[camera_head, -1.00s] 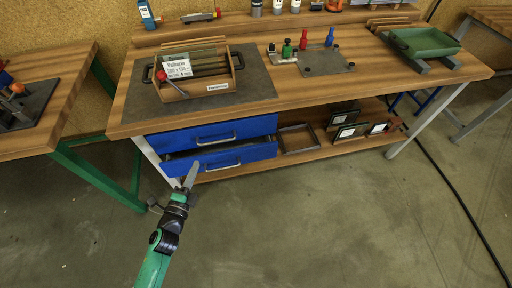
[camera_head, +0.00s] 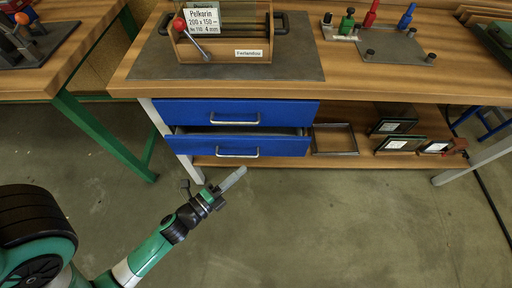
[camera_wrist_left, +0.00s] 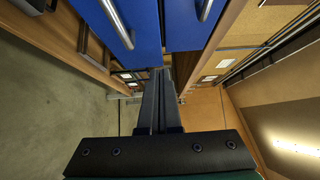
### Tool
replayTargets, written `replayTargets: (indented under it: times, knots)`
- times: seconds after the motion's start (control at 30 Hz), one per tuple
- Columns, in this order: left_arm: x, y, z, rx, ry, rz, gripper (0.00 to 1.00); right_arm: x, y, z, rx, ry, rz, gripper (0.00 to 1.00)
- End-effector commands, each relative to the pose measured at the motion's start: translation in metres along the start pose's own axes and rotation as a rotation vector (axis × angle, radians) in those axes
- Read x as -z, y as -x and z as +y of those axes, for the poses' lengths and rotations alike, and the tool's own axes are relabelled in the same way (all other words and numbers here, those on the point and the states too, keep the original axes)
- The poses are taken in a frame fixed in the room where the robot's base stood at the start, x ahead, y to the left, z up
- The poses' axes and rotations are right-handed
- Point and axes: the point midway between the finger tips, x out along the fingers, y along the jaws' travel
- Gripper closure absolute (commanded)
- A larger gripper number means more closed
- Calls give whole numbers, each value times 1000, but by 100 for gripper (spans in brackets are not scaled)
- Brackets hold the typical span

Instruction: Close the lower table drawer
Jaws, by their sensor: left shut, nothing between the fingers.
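The lower blue drawer (camera_head: 240,146) is partly pulled out under the workbench, with a dark gap above its front edge. Its silver handle (camera_head: 238,153) runs across the front. The upper blue drawer (camera_head: 235,112) looks closed. My left gripper (camera_head: 233,179) is shut and empty, below and in front of the lower drawer, near its handle in the picture. In the left wrist view the shut fingers (camera_wrist_left: 158,85) point toward the drawer fronts, and a blue drawer front (camera_wrist_left: 125,20) with its handle shows above them. My right gripper is not in view.
The workbench top (camera_head: 350,85) holds a wooden box (camera_head: 225,45) and clamps. The lower shelf (camera_head: 350,140) carries a tray and framed glass pieces. A green-legged table (camera_head: 60,60) stands at the left. The floor in front is clear.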

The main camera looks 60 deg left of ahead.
Motion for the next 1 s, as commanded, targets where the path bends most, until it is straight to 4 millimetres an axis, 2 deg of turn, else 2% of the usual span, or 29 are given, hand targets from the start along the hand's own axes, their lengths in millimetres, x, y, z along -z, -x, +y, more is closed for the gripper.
replayTargets:
  times: [0.03, 0.3, 0.4, 0.6, 1.0]
  knots:
    - [0, -12, -2, 3, -2, 1, 100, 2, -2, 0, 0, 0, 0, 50]
    - [0, -71, -3, 2, -1, 0, 100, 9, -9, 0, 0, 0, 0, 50]
    - [-14, -82, -7, -2, -2, -8, 100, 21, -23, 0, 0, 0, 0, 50]
    - [-27, -96, -2, 0, -1, -3, 100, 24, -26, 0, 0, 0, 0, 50]
    - [-30, -99, -1, -1, 0, -2, 100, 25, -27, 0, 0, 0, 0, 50]
